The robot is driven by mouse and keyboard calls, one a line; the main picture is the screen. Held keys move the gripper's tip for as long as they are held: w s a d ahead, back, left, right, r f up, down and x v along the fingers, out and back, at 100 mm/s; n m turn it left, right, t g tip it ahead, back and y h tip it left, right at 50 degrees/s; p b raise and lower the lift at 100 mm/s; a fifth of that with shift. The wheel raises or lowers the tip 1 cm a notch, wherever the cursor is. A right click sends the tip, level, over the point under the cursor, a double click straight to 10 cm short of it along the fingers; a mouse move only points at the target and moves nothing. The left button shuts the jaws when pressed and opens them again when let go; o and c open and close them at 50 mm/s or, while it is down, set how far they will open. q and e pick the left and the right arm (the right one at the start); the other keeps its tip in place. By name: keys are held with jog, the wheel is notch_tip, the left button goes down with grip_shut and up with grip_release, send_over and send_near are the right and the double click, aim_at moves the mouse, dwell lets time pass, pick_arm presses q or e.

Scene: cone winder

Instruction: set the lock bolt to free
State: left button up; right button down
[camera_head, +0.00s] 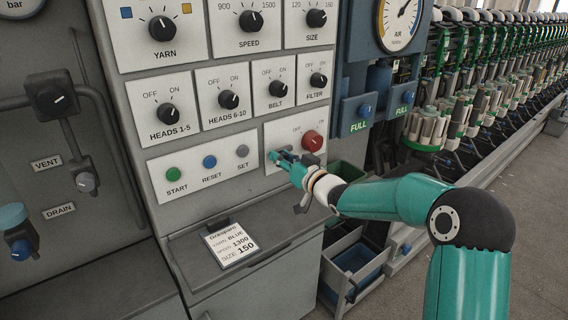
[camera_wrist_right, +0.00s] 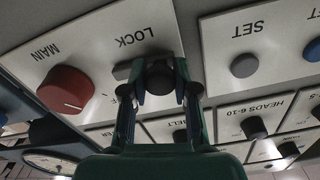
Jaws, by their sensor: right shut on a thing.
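The lock bolt (camera_wrist_right: 159,76) is a dark round knob below the LOCK label in the right wrist view. A small grey piece (camera_wrist_right: 122,71) sticks out beside it. My right gripper (camera_head: 279,156) is at the panel, left of the red MAIN knob, and hides the bolt in the head view. In the right wrist view the two fingers of my right gripper (camera_wrist_right: 160,92) stand on either side of the knob, shut on it. I cannot read the bolt's set position. My left gripper is not in view.
The red MAIN knob (camera_head: 313,141) sits close to the right gripper. The grey SET button (camera_head: 242,151) is to its left, with the blue RESET button (camera_head: 210,162) beyond. A card (camera_head: 230,243) lies on the ledge below. A crate (camera_head: 352,262) stands lower right.

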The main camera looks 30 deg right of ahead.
jog(key=shift+a, duration=0.25)
jog(key=c, duration=0.9)
grip_release()
jog(key=shift+o, duration=0.2)
jog(key=shift+s, duration=0.1)
jog(key=s+d, duration=0.1)
jog(key=s, duration=1.1)
jog(key=shift+w+f, duration=0.1)
